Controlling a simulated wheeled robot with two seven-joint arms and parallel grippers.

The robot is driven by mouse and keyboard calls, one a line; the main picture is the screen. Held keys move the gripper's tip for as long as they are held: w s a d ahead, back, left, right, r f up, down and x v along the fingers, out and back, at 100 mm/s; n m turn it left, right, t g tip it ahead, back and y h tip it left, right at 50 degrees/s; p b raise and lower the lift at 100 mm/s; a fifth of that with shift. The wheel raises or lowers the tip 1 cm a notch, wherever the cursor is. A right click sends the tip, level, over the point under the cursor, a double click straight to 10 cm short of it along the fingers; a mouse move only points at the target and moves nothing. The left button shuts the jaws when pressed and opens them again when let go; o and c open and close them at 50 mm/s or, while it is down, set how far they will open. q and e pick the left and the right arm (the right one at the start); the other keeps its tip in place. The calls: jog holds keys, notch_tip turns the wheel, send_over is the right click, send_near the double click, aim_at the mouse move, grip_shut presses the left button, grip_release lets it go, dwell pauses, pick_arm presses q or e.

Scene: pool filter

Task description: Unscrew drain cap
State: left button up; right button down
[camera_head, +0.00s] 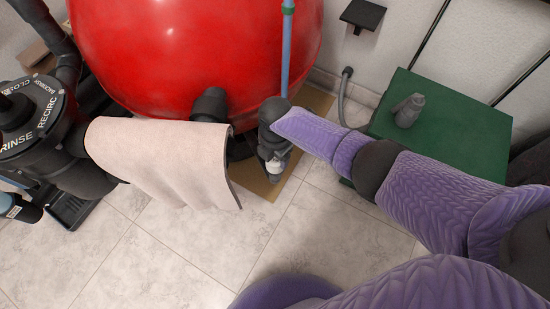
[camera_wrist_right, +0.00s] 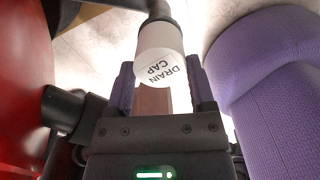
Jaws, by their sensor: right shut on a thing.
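The white drain cap (camera_wrist_right: 161,54), lettered "DRAIN CAP", sits at the end of a dark pipe (camera_wrist_right: 159,10) in the right wrist view. My right gripper (camera_wrist_right: 160,80) has one finger on each side of the cap and is shut on it. In the head view the right gripper (camera_head: 273,158) points down beside the red filter tank (camera_head: 190,50), low near the floor. The cap is mostly hidden there by the gripper and wrist. My left gripper is not in view.
A pink towel (camera_head: 160,160) hangs over a pipe left of my right gripper. A black valve (camera_head: 30,115) stands at far left. A green box (camera_head: 450,125) with a small grey object (camera_head: 408,110) is at right. A blue pole (camera_head: 286,55) rises behind the gripper. Tiled floor in front is clear.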

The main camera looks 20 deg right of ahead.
jog(key=shift+r+p, duration=2.3)
jog(key=shift+r, duration=0.85)
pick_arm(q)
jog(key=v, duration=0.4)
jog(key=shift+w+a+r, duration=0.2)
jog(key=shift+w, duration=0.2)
pick_arm(e)
jog(key=shift+f, duration=0.2)
